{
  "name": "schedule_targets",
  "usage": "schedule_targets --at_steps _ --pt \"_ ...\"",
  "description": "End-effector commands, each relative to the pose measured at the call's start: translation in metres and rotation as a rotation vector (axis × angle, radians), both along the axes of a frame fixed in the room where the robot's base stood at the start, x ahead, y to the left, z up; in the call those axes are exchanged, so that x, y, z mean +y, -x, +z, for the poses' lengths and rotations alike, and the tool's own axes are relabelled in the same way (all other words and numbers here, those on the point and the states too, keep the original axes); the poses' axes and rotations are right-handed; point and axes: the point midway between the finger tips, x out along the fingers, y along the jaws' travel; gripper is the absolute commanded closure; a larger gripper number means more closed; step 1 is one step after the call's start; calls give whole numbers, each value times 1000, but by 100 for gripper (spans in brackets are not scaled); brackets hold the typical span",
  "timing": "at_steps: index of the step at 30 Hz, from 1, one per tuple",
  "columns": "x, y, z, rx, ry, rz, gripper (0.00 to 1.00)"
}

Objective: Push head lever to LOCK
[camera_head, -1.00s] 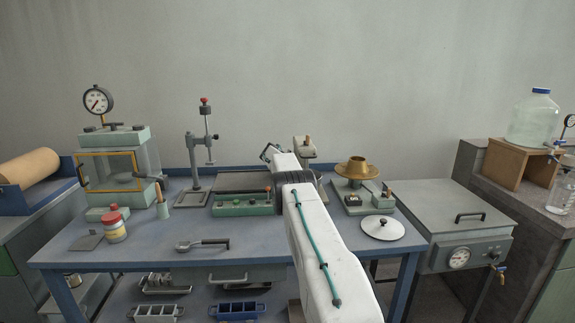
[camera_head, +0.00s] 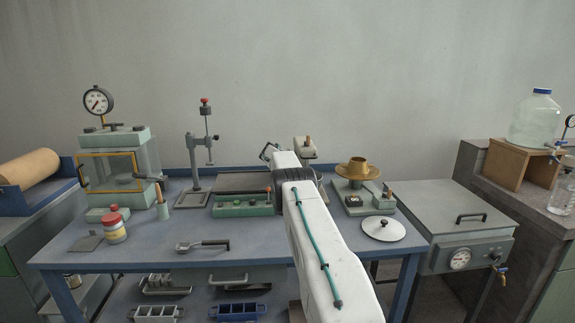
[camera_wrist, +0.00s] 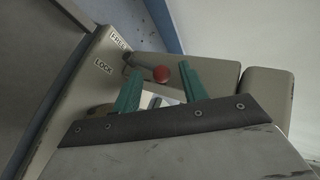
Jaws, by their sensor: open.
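The head lever (camera_wrist: 143,66) shows in the wrist view as a short dark rod with a red ball knob (camera_wrist: 160,74). It sits on a beige housing (camera_wrist: 85,105) marked FREE (camera_wrist: 118,42) and LOCK (camera_wrist: 103,67). The rod's far end lies close to the FREE mark, with LOCK below it. My gripper (camera_wrist: 160,68) is open, with one teal finger on each side of the red knob. I cannot tell whether either finger touches it.
The blue bench (camera_head: 150,250) carries a grey stand (camera_head: 196,160), a green control box (camera_head: 240,207), a brass bowl device (camera_head: 357,168), a white lid (camera_head: 382,229) and a spoon (camera_head: 203,245). A grey flat plate fills the left of the wrist view.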

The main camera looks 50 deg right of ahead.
Motion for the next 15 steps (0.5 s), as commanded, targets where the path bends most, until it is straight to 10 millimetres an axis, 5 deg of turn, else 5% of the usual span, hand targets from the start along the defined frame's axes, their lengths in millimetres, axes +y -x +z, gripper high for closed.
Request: schedule_targets --at_steps 15 --pt "44 15 31 1 1 0 57"
